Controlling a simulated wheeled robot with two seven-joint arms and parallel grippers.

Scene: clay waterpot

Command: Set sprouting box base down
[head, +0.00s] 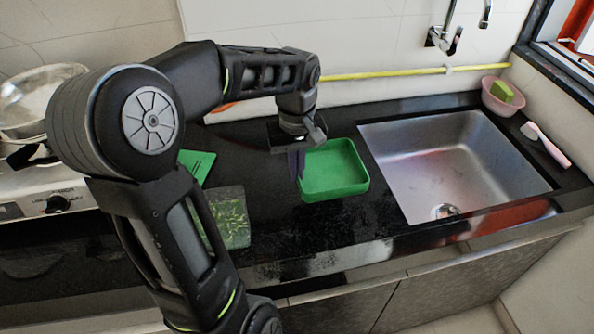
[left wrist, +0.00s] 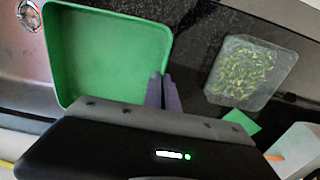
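The green sprouting box base (head: 335,172) is an open, shallow tray at the middle of the black counter, left of the sink. It looks level; I cannot tell whether its bottom touches the counter. It also shows at the upper left in the left wrist view (left wrist: 108,55). My left gripper (head: 298,165) points down at the box's left edge. In the left wrist view its two fingers (left wrist: 163,92) are close together at the box's rim, one on each side of the wall. My right gripper is not in view.
A clear tray with green sprouts (head: 232,218) and a flat green piece (head: 197,165) lie left on the counter (head: 330,230). The sink (head: 450,165) is right. A pink bowl with a sponge (head: 502,97) and a brush (head: 545,144) stand beyond it. A stove is at the far left.

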